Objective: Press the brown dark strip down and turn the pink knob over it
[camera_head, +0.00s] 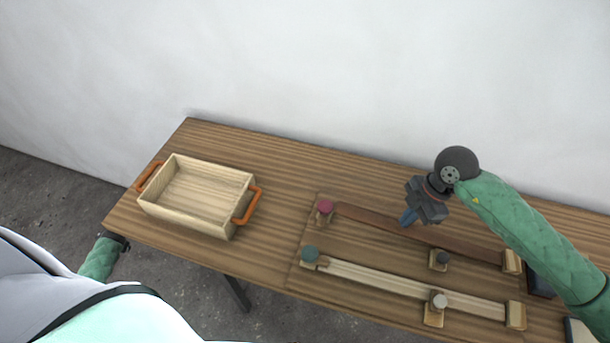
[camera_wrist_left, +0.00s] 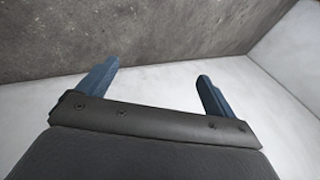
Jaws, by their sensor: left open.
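The brown dark strip (camera_head: 460,242) runs across the far side of a wooden board, its left end beside the pink knob (camera_head: 325,206). The pink knob sits on a small pale block; I cannot tell whether any part of it lies over the strip. My right gripper (camera_head: 408,217) points down at the middle of the brown strip, with its blue fingertips at or just above it and hiding a little of it. Contact and finger opening are unclear. My left gripper (camera_wrist_left: 157,75) is open and empty, low beside the table's left end, away from the board.
A pale strip (camera_head: 385,281) lies nearer, with a teal knob (camera_head: 310,254) at its left end. A dark grey knob (camera_head: 441,257) and a light grey knob (camera_head: 438,300) stand nearby. A wooden tray (camera_head: 188,224) with orange handles stands left. Bare table lies between tray and board.

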